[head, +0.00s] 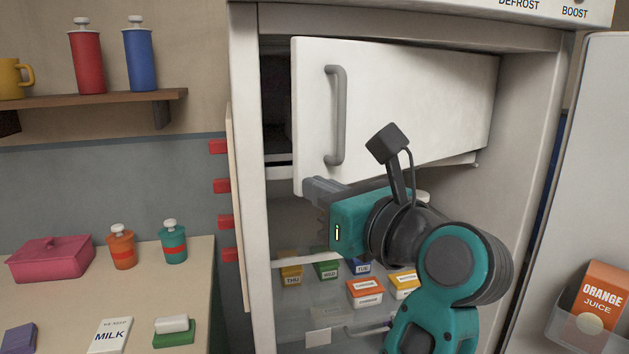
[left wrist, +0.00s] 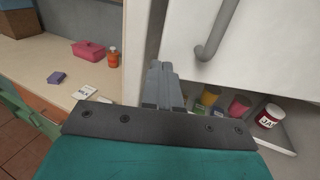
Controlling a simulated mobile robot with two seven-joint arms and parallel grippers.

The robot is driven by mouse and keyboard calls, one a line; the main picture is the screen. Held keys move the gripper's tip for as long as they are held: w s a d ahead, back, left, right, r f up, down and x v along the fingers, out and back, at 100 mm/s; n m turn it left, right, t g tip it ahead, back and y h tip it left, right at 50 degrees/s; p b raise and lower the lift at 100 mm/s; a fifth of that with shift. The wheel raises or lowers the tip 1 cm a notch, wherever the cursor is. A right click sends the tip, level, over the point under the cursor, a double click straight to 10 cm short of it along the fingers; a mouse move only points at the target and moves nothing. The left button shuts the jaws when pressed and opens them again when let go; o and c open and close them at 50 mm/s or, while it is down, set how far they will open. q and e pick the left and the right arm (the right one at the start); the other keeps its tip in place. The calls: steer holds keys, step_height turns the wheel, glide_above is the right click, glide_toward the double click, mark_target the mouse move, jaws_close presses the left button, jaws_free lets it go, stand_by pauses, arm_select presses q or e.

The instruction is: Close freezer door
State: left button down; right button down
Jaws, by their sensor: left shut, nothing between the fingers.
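The white freezer door (head: 415,105) is in the upper part of the fridge and stands partly open, with a dark gap along its left edge. Its grey vertical handle (head: 336,115) is on the left side of the door. The door also shows in the left wrist view (left wrist: 255,55), with the lower end of the handle (left wrist: 213,45). My left gripper (head: 310,192) is shut and empty, at the door's lower left corner; I cannot tell whether it touches the door. In the left wrist view the shut fingers (left wrist: 162,82) point to the door's left edge. My right gripper is not in view.
The open main fridge door (head: 590,170) stands at the right, with an orange juice carton (head: 603,292). Labelled containers (head: 365,291) sit on the shelf below. A counter (head: 130,290) with a pink box (head: 50,258) and a wall shelf (head: 90,99) are at the left.

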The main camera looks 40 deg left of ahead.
arm_select(q)
steer(key=shift+x, duration=0.85)
